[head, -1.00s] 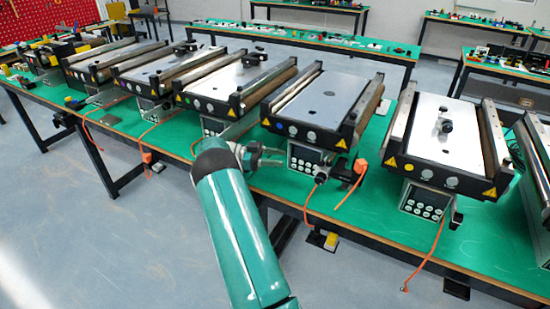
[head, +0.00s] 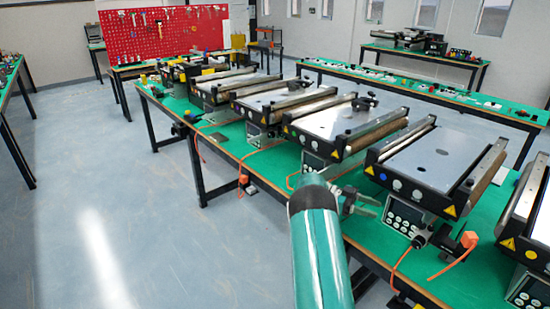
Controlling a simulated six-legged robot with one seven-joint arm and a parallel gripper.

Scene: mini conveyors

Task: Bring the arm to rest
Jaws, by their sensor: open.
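My green arm reaches up from the bottom of the head view, right of the middle. My gripper (head: 368,200) shows just right of the arm's dark-banded end, in front of the near edge of the green conveyor table (head: 262,160). It is small in the picture and partly hidden by the arm. Its fingers are apart, and I see nothing between them. It overlaps the area by a conveyor's control box (head: 405,212); I cannot tell whether it touches anything.
Mini conveyors (head: 430,160) line the table, with orange cables (head: 400,268) hanging off its front. A red tool board (head: 160,38) is on the back wall. Another green table (head: 425,92) stands behind. The grey floor (head: 110,220) at left is clear.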

